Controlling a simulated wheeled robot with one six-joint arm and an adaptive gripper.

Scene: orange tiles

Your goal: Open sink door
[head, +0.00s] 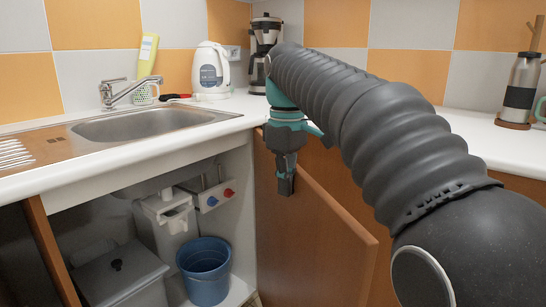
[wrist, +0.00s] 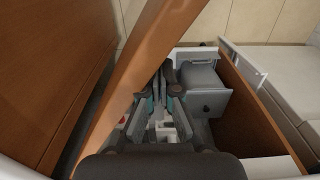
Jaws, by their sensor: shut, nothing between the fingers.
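The sink door (head: 318,245) is a brown wooden panel that stands swung open at the right side of the sink cabinet. In the wrist view the door (wrist: 150,60) runs as a slanted panel just left of my gripper (wrist: 168,74). In the head view my gripper (head: 285,187) points down at the door's inner face, near its upper part. It is shut and empty. I cannot tell whether it touches the door. The sink (head: 150,124) is set in the white counter above the open cabinet.
Inside the cabinet are a blue bucket (head: 204,273), a grey bin (head: 120,278) and white plumbing parts (head: 165,212). A kettle (head: 210,72) and a coffee maker (head: 264,45) stand on the counter behind. A flask (head: 522,88) stands at the right.

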